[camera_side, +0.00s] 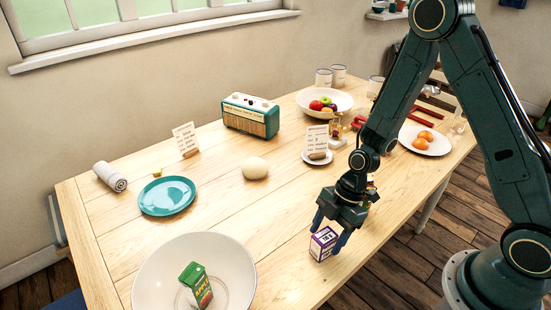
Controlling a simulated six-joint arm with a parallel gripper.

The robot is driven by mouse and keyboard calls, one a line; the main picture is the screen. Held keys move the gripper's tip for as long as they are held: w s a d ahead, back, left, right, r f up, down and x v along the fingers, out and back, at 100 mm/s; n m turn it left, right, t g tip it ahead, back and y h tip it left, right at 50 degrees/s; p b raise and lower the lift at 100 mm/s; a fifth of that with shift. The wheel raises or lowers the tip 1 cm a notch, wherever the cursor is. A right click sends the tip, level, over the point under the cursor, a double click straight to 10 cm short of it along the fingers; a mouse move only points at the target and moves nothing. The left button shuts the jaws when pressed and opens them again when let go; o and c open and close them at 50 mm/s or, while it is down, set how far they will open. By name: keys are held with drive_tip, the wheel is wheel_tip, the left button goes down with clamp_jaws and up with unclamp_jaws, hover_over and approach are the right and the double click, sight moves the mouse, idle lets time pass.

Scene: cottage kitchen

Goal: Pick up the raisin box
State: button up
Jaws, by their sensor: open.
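The raisin box (323,244) is a small purple and white carton standing on the wooden table near its front edge. My gripper (329,236) is above it and pointing down, with its dark blue fingers on either side of the box's upper part. The jaws are open. Whether a finger touches the box cannot be told from this view. The back of the box is partly hidden by the fingers.
A white bowl (150,272) holding a green apple juice carton (196,284) stands at the front left.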

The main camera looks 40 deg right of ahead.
drive_tip(key=shift+x, duration=1.05)
drive_tip(key=shift+c, duration=0.4)
drive_tip(key=c, duration=1)
